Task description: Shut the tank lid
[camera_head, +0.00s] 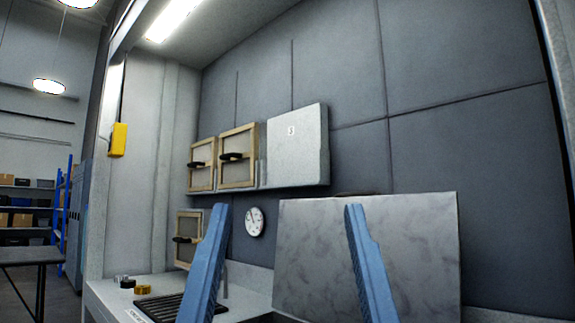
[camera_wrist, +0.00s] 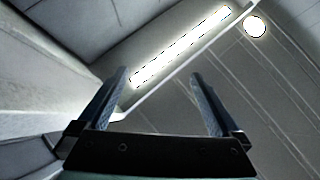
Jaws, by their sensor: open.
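A large mottled grey panel (camera_head: 400,240), which looks like the tank lid, stands raised and nearly upright at the back of the counter. The tank opening below it is mostly out of the frame; only a dark edge (camera_head: 275,318) shows at the bottom. My gripper (camera_head: 286,207) is open and empty, with its two blue fingers pointing up in front of the counter. The right finger overlaps the panel in the picture; I cannot tell the gap in depth. In the wrist view my gripper (camera_wrist: 158,73) points at the ceiling, and no lid shows there.
Wooden-framed cabinet doors (camera_head: 238,157) and a white box (camera_head: 298,147) are on the back wall, above a round gauge (camera_head: 255,221). A black grate (camera_head: 165,306) and small knobs (camera_head: 142,289) sit on the counter (camera_head: 105,290) at left. A ceiling lamp (camera_wrist: 180,47) is overhead.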

